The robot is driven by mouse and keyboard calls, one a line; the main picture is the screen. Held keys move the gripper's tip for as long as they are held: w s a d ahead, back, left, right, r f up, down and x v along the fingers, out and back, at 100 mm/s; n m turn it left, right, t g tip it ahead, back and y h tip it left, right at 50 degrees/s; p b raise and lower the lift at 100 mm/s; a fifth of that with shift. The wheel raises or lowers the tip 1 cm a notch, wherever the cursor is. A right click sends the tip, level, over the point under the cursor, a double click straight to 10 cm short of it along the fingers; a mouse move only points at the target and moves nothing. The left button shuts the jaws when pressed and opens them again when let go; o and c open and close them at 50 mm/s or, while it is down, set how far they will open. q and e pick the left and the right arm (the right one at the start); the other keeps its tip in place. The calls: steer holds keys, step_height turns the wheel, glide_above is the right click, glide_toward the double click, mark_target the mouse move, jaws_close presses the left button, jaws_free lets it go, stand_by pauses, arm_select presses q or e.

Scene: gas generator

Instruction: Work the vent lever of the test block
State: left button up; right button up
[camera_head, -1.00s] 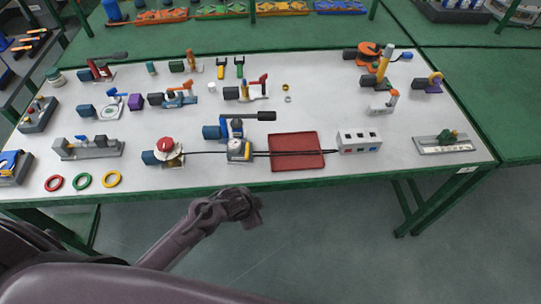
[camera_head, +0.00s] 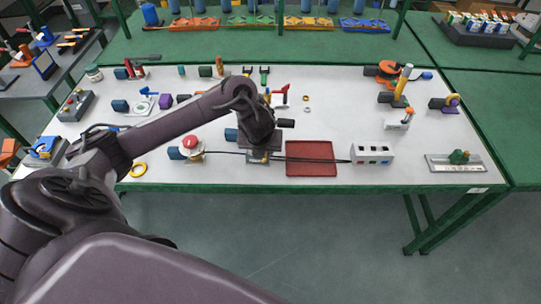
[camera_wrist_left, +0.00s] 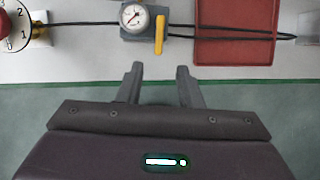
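The test block (camera_wrist_left: 130,33) is a grey block with a round white dial gauge (camera_wrist_left: 134,17) and an upright yellow lever (camera_wrist_left: 160,35) at its right side, at the top of the left wrist view. In the head view my left gripper and wrist hide most of it. My left gripper (camera_wrist_left: 161,88) is open and empty. Its two fingers point toward the block and sit below it in the wrist view, apart from the lever. In the head view my left gripper (camera_head: 258,143) is over the table's front middle; its fingers are unclear there. My right gripper is not in view.
A red tray (camera_head: 311,171) lies right of the block, with black hoses running across it to a grey socket box (camera_head: 372,153). A red-buttoned device (camera_head: 190,143) stands to the left. Valves and fittings fill the back of the white tabletop (camera_head: 340,120).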

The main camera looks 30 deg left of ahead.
arm_select(q)
steer(key=x, duration=0.8)
steer(key=shift+a+b, duration=0.1)
steer(key=shift+b, duration=0.3)
steer(key=shift+c, duration=0.3)
steer(key=shift+r, duration=0.1)
jaws_close()
